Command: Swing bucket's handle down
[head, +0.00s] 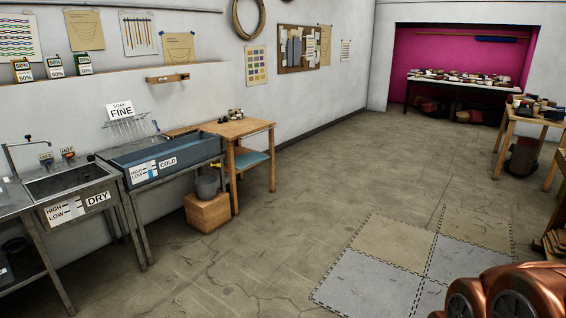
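A grey bucket (207,187) stands upright on a wooden box (208,213) at the left, under the right end of the blue soaking trough (165,153). A thin line near the bucket's right rim may be its handle, but it is too small to tell how the handle lies. My gripper is not in view. Only a copper-coloured part of my own body shows at the bottom right, far from the bucket.
A small wooden table (246,129) stands just right of the bucket. A metal sink (70,182) on legs stands to the left. Open concrete floor (270,235) lies before the bucket, with foam mats (393,244) to the right.

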